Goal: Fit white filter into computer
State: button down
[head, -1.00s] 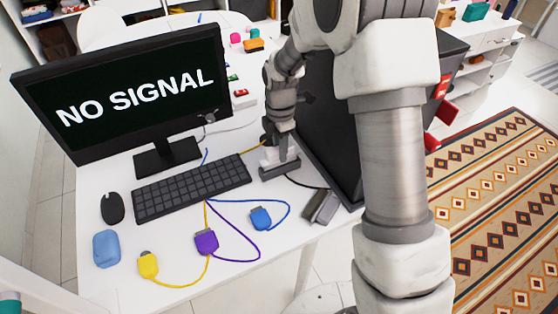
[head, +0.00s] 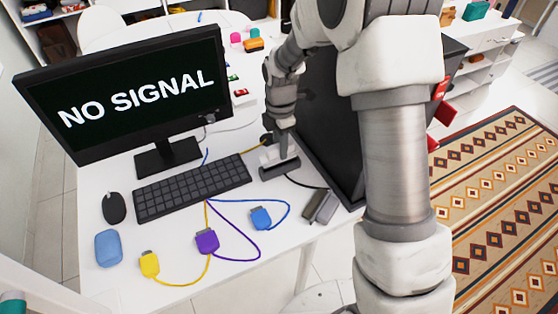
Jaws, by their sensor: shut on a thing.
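The computer is a large black case (head: 325,135) standing on the right part of the white desk, partly hidden behind my arm. My gripper (head: 281,150) points down just left of the case. It is shut on a small block with a white upper part, likely the white filter (head: 268,158), and a dark grey lower part (head: 280,171). The block is beside the case, low over the desk. I cannot tell whether it touches the desk. My fingers hide part of it, and no opening for it shows on the case from here.
A grey two-part block (head: 320,207) lies near the front of the case. Yellow (head: 150,264), purple (head: 207,240) and blue (head: 261,218) cable plugs lie in front of the keyboard (head: 192,187). The monitor (head: 130,95) stands behind it. A mouse (head: 114,208) is at left.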

jog(key=shift+r, duration=0.1)
jog(key=shift+r+p, duration=1.4)
jog(key=shift+r, duration=0.55)
jog(key=shift+s, duration=0.1)
